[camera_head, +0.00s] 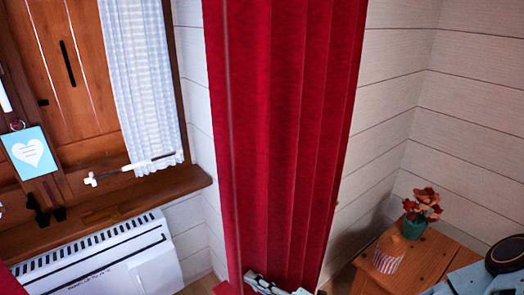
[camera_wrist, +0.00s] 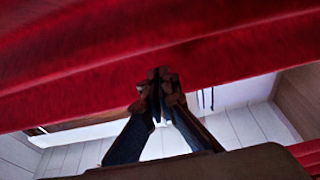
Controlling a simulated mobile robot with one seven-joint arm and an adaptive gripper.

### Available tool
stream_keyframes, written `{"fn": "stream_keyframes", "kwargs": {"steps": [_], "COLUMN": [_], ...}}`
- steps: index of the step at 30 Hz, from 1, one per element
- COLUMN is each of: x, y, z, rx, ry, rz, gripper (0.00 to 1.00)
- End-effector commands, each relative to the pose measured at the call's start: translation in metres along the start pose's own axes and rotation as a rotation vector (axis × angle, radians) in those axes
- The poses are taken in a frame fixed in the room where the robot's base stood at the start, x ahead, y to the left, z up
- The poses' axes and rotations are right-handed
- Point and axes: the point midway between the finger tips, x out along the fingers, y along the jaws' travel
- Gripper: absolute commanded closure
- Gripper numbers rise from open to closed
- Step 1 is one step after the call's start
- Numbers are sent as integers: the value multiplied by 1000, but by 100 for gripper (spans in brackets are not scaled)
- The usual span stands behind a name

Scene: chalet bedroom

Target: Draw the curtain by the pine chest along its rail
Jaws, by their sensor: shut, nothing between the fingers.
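The red curtain (camera_head: 285,130) hangs in tall folds in the middle of the head view, beside the pine chest (camera_head: 450,250) at the lower right. Its rail is out of view. In the wrist view, the curtain (camera_wrist: 90,50) fills the upper part as a wide red band. My gripper (camera_wrist: 160,85) is shut there, its fingertips together and overlapping the curtain's edge in the picture; I cannot tell whether they touch it. No cloth shows between the fingers. In the head view, a pale mechanical part, probably of my arm, shows at the bottom edge in front of the curtain.
A window with a checked blue-white curtain (camera_head: 140,80) and wooden sill (camera_head: 110,215) is at left, above a white heater (camera_head: 105,265). A potted red flower (camera_head: 420,212) and a striped item (camera_head: 390,255) stand on the chest. White plank wall (camera_head: 470,110) lies behind.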

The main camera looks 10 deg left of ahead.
Motion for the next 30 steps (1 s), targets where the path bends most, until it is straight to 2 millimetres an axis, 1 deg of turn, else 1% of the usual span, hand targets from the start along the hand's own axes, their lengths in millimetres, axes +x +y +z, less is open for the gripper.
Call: {"fn": "stream_keyframes", "kwargs": {"steps": [7, 10, 30], "x": [0, 2, 15], "y": [0, 1, 2], "z": [0, -5, -57], "rx": [0, 3, 4], "ry": [0, 1, 2], "rz": [0, 1, 1], "gripper": [100, 100, 100]}}
